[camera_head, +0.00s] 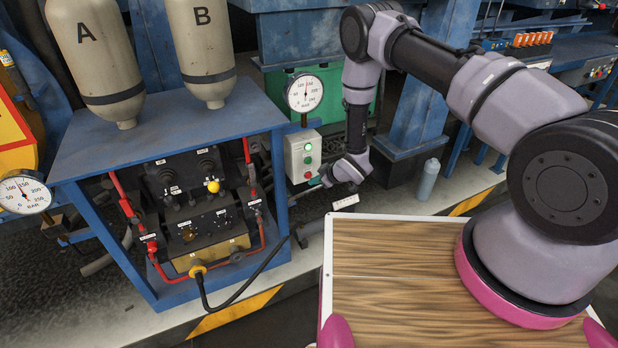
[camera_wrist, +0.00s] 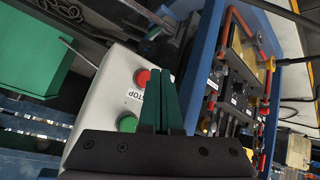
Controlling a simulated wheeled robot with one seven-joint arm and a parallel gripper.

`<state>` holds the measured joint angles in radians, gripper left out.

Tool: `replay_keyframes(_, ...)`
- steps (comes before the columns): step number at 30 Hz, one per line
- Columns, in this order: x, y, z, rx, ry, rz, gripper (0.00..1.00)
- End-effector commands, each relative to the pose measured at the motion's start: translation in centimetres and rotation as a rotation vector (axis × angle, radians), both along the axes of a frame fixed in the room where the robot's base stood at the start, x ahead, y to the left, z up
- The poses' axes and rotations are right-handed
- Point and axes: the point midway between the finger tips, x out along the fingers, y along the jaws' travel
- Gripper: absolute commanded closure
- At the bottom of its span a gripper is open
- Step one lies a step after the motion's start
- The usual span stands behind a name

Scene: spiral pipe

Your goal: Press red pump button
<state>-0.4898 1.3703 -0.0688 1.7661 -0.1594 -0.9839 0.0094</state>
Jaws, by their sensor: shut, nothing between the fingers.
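The pump control box (camera_head: 295,158) is pale grey and stands upright beside the blue frame. Its red button (camera_head: 307,175) sits low on the front face, with a green button (camera_head: 308,146) above it. In the wrist view the red button (camera_wrist: 142,77) shows beside a STOP label, with the green button (camera_wrist: 127,123) nearer the camera, partly covered by my gripper. My gripper (camera_head: 325,180) is just right of the box at about the red button's height. Its green fingers (camera_wrist: 160,72) are together and empty; the tips appear beside the red button. Contact cannot be told.
A blue frame (camera_head: 160,125) with tanks A (camera_head: 95,55) and B (camera_head: 202,45) and a valve panel stands left. A gauge (camera_head: 304,93) rises above the box. My wood-topped base fills the lower right. A grey bottle (camera_head: 428,180) stands right of the gripper.

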Motion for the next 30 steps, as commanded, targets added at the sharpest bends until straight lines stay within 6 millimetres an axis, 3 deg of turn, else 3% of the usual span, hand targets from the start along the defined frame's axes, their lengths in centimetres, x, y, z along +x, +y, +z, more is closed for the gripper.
replay_keyframes(30, 0.75, 0.40, 0.01, 0.000, 0.000, 0.000, 1.00)
